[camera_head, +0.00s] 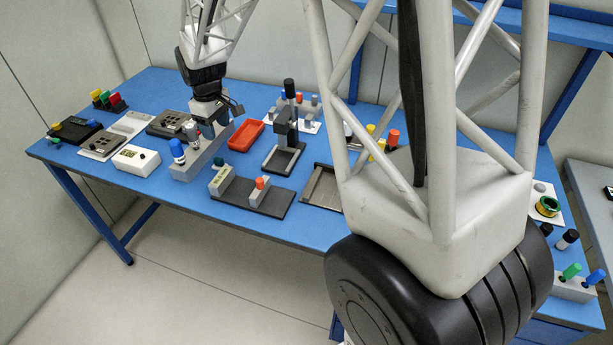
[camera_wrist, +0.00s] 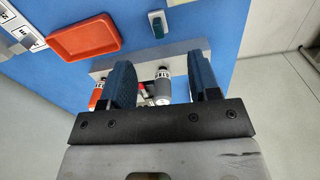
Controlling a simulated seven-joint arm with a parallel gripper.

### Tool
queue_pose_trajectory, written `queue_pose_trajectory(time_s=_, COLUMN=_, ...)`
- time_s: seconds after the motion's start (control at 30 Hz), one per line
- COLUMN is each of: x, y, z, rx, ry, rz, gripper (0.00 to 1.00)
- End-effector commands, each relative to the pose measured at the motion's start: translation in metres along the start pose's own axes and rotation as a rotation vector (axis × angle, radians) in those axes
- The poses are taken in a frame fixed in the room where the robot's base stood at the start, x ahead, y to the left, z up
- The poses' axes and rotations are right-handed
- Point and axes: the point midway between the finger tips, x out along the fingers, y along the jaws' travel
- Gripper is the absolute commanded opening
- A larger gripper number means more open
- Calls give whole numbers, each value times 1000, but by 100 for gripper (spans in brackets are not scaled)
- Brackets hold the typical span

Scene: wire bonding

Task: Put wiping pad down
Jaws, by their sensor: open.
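My gripper (camera_wrist: 162,90) is open, with its two dark blue fingers spread apart in the wrist view. A grey cylinder with a white band (camera_wrist: 162,86) shows between the fingers, and they do not visibly clamp it. A light grey block (camera_wrist: 150,60) lies beyond the fingertips. In the head view my gripper (camera_head: 218,112) is low over the back end of this block (camera_head: 190,172), where a blue-capped bottle and a grey cylinder (camera_head: 192,131) stand. I cannot identify the wiping pad for certain; the fingers hide part of the block.
A red tray (camera_wrist: 82,35) lies beside the block; it also shows in the head view (camera_head: 246,135). An orange-ended item (camera_wrist: 96,95) is close to the left finger. A dark stand with a tall lever (camera_head: 285,145) is right of the tray. Bare blue table (camera_head: 150,200) lies in front.

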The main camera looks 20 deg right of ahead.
Motion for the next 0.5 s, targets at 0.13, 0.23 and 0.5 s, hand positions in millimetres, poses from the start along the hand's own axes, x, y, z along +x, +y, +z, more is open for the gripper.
queue_pose_trajectory(time_s=0.13, x=-25, y=-11, z=29, rx=55, ry=15, rz=10, gripper=56)
queue_pose_trajectory(time_s=0.23, x=-41, y=-19, z=49, rx=97, ry=27, rz=18, gripper=56)
queue_pose_trajectory(time_s=0.5, x=-76, y=-43, z=105, rx=211, ry=56, rz=35, gripper=56)
